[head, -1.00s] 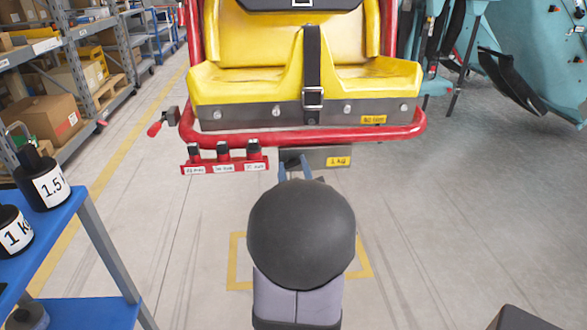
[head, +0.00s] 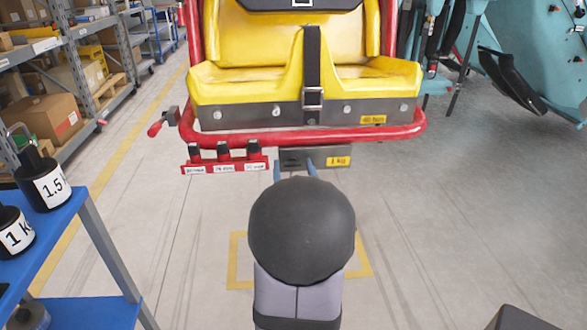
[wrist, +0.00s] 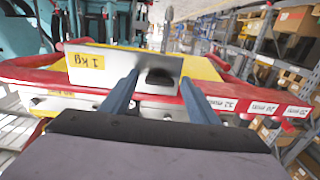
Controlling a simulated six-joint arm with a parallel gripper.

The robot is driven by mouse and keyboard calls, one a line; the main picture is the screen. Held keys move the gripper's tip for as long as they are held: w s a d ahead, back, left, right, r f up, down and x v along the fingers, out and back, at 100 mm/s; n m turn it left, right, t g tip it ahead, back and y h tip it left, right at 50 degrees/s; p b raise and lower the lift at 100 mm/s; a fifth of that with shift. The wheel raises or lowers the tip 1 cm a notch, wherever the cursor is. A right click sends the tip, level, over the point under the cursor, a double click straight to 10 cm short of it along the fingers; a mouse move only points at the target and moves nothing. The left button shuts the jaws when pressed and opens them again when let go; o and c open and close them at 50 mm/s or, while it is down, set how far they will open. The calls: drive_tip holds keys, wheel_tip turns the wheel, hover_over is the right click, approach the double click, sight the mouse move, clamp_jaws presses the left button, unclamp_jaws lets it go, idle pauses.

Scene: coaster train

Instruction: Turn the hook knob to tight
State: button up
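A grey metal box (head: 310,160) with a yellow "1 kg" label hangs below the front of the yellow seat. It also shows in the wrist view (wrist: 105,58), turned over, with a dark rounded opening or recess (wrist: 160,76) in its face. My gripper (head: 294,168) is open and empty just in front of the box. In the wrist view my two blue-grey fingers (wrist: 158,95) stand either side of the dark recess; contact cannot be told. A red-handled part (head: 160,124) juts from the frame's left side. I cannot tell which part is the hook knob.
The red tube frame (head: 400,133) runs above the box. A red holder (head: 226,168) with three black-topped pieces and size labels is left of it. A blue table (head: 62,215) with weights stands at the left. The floor below is clear.

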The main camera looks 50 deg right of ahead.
drive_tip(key=shift+v, duration=1.3)
drive_tip(key=shift+b+v, duration=2.3)
drive_tip(key=shift+b, duration=1.7)
